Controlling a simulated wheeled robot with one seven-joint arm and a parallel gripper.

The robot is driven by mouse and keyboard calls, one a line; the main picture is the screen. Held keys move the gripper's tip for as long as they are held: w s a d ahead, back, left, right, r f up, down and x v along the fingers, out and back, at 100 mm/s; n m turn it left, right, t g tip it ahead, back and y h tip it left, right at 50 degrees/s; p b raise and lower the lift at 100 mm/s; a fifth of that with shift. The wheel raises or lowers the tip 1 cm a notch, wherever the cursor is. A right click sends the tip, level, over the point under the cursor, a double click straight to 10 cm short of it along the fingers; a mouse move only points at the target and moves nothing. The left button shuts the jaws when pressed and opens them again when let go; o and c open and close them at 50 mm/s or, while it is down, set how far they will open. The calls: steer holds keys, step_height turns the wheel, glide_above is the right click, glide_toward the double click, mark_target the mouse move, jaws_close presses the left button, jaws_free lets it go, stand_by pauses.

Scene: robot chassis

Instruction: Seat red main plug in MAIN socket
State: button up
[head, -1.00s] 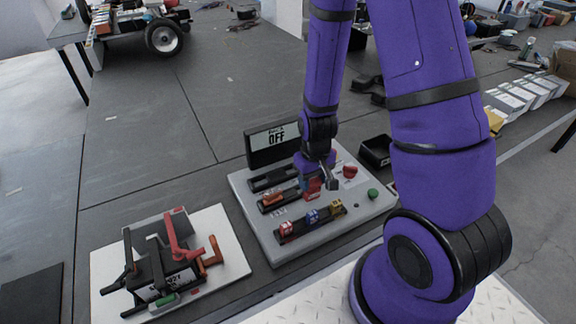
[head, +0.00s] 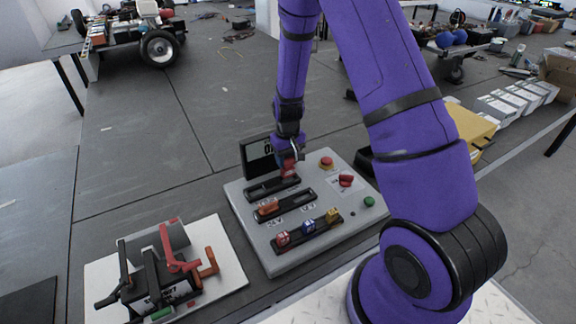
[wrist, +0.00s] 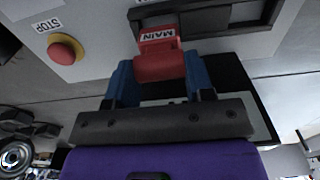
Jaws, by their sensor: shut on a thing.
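My gripper (head: 289,158) points down over the back of the grey panel, at the right end of the rearmost black socket strip (head: 262,190). In the wrist view my blue-fingered gripper (wrist: 162,84) is shut on the red main plug (wrist: 160,68). The plug carries a white "MAIN" label and its far end meets the black socket strip (wrist: 240,22). I cannot tell whether it is inside the socket or only against it. The red plug (head: 288,170) also shows below the gripper in the head view.
The panel also holds an orange plug (head: 268,207) in the middle strip, several plugs in the front strip (head: 308,236), a red stop button (head: 326,161), a red switch (head: 346,181) and a green button (head: 369,201). The display (head: 258,153) stands behind. A clamp fixture (head: 165,265) lies left.

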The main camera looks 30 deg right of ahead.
mark_target(288, 159)
steer(key=shift+f, duration=1.55)
steer(key=shift+f, duration=0.1)
steer(key=o, duration=0.9)
steer(key=shift+o, duration=0.2)
